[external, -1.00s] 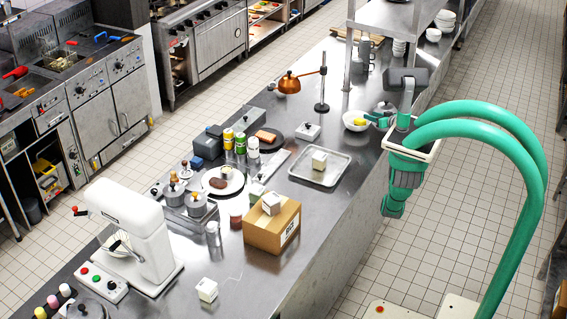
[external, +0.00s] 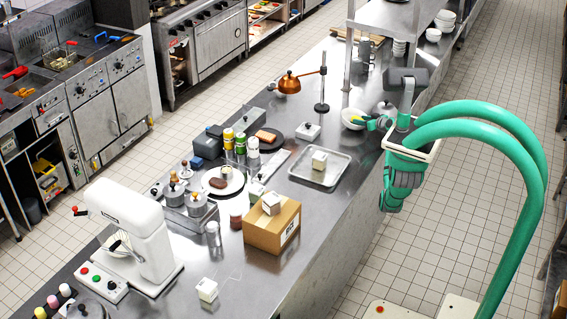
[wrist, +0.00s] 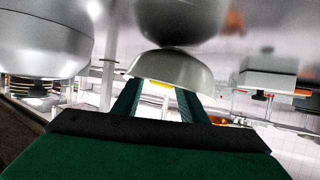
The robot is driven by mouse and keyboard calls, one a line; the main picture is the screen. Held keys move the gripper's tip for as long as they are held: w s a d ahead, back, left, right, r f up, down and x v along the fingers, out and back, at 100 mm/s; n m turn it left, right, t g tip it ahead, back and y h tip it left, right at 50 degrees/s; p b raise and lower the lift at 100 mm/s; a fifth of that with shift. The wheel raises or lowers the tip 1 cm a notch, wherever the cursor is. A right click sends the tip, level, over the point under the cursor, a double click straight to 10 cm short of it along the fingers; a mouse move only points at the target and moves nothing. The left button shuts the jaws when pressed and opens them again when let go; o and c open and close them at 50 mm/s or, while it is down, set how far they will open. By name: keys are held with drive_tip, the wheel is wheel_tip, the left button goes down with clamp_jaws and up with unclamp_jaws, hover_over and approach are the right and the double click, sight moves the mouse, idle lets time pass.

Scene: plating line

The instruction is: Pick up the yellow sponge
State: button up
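The yellow sponge shows as a small patch (external: 359,122) at the white bowl (external: 347,114) on the steel counter, partly hidden by my gripper. In the wrist view only a thin yellow strip of the sponge (wrist: 161,84) shows at the edge of the bowl (wrist: 172,68). My gripper (external: 366,122) reaches in from the right at the bowl. In the wrist view its two green fingers (wrist: 158,92) stand apart, with the yellow strip between them. I see no clear contact of both fingers with the sponge.
A grey lidded pot (external: 384,108) stands close behind the bowl. A shelf post (external: 348,60) rises behind it. Counter left of the bowl is partly clear.

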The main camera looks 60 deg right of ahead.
drive_tip(key=shift+w+d+f, duration=0.25)
drive_tip(key=shift+w+f, duration=0.1)
drive_tip(key=shift+w, duration=0.25)
drive_tip(key=c, duration=0.9)
drive_tip(key=shift+r, duration=0.15)
